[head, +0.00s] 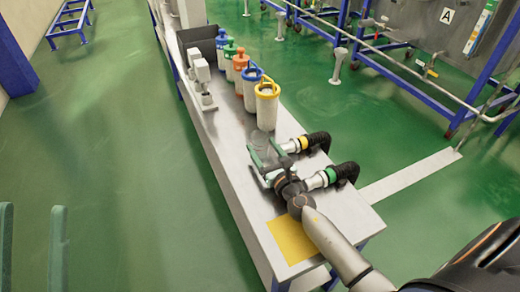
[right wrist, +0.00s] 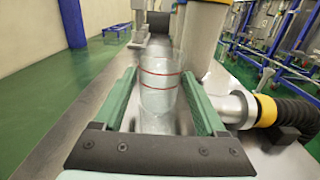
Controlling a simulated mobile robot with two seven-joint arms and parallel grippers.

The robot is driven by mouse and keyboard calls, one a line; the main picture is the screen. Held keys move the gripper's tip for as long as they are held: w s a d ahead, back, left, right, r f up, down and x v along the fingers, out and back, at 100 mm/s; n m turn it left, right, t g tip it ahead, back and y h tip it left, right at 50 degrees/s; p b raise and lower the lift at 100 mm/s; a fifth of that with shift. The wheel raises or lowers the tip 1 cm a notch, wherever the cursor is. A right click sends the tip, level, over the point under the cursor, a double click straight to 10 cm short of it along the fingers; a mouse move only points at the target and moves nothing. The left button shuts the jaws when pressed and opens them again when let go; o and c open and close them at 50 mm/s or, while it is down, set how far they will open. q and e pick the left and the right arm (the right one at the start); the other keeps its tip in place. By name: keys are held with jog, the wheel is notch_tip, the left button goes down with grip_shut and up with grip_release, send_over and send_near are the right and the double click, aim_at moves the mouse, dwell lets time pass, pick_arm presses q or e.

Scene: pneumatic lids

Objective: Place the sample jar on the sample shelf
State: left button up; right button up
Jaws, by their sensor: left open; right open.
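The sample jar (right wrist: 160,85), clear with red lines around it, stands upright on the bench in the right wrist view. My right gripper (right wrist: 160,92) is open, with its two green fingers on either side of the jar; I cannot tell whether they touch it. In the head view this gripper (head: 268,157) is over the bench, and the jar (head: 260,139) shows only faintly beside it. My left gripper (head: 32,208) is open and empty at the lower left, over the green floor. I cannot tell which surface is the sample shelf.
White canisters with yellow, blue, orange and green lids (head: 267,104) stand along the long grey bench (head: 225,140). Black hoses with yellow (head: 304,143) and green (head: 330,176) collars lie to the right of the gripper. A yellow square (head: 290,241) marks the near bench end.

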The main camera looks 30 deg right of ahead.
aim_at(257, 138)
jog(key=w+b, duration=0.1)
jog(key=w, duration=0.4)
jog(key=shift+w+d, duration=0.15)
jog(key=shift+w, duration=0.05)
grip_shut()
dwell(0.3)
jog(key=shift+r, duration=0.15)
